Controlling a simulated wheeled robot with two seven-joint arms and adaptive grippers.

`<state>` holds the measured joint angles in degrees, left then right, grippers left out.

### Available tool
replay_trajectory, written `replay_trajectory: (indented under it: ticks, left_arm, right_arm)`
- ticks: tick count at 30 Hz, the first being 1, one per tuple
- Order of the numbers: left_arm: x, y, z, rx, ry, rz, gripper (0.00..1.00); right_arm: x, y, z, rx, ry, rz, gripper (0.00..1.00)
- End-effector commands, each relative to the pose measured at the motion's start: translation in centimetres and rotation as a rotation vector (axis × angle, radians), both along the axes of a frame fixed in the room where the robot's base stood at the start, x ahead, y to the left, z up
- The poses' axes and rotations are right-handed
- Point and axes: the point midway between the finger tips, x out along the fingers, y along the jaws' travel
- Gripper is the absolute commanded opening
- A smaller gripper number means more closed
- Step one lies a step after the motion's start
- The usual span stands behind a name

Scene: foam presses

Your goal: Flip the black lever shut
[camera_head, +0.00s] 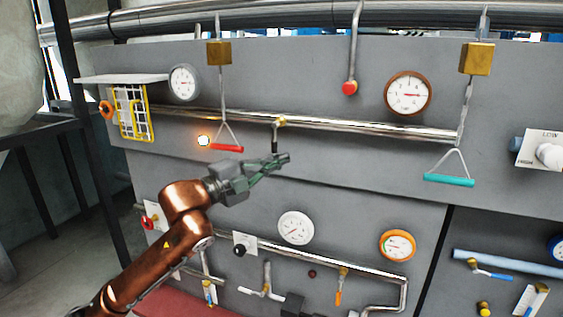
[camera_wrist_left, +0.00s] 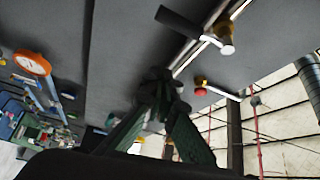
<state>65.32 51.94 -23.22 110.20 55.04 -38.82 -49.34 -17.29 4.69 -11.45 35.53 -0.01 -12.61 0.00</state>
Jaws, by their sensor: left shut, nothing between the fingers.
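The black lever (camera_head: 275,138) hangs down from a brass valve (camera_head: 281,121) on the long horizontal pipe in the head view. It points across the pipe. In the left wrist view the lever (camera_wrist_left: 180,22) shows near the top, running left from the brass valve body (camera_wrist_left: 222,40). My left gripper (camera_head: 284,158) is shut and empty. Its tips are just below the lever's lower end in the head view; whether they touch it I cannot tell. In the wrist view the fingertips (camera_wrist_left: 163,80) lie below the lever, with a visible gap in the picture.
A red-handled pull (camera_head: 226,148) hangs close to the left of the lever, beside a glowing lamp (camera_head: 203,141). A teal-handled pull (camera_head: 449,180) hangs farther right. Below are a white gauge (camera_head: 295,228) and an orange-rimmed gauge (camera_head: 397,245). The grey panel right of the gripper is clear.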

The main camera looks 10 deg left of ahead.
Motion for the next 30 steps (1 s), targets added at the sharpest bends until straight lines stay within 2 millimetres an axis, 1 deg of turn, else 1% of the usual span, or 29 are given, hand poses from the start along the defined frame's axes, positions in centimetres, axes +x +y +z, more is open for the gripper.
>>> replay_trajectory:
  ticks: [1, 6, 10, 15, 26, 29, 30]
  left_arm:
    - [-0.6, 0.9, -0.5, 0.003, -0.001, 0.004, 0.00]
    - [-2.9, 3.1, -0.4, 0.003, 0.001, 0.004, 0.00]
    - [-4.1, 4.3, -0.3, 0.001, 0.001, 0.002, 0.00]
    - [-4.9, 4.9, -0.2, 0.001, 0.002, 0.000, 0.00]
    - [-4.8, 5.0, -0.3, -0.001, 0.004, 0.000, 0.00]
    - [-3.5, 5.7, -1.5, -0.024, 0.029, 0.013, 0.00]
    - [-2.5, 6.4, -2.6, -0.044, 0.050, 0.025, 0.00]
  right_arm:
    - [0.0, -0.2, -0.7, -0.002, 0.000, 0.001, 0.40]
    - [0.0, -0.3, -1.8, -0.003, 0.001, 0.002, 0.40]
    - [0.2, 0.1, -2.2, 0.001, -0.001, 0.000, 0.40]
    - [0.2, 0.4, -2.5, 0.004, -0.001, -0.001, 0.40]
    - [0.2, 0.4, -2.5, 0.004, -0.001, -0.001, 0.40]
    - [0.2, 0.4, -2.7, 0.004, -0.001, -0.001, 0.40]
    - [0.2, 0.4, -2.9, 0.004, -0.001, -0.001, 0.40]
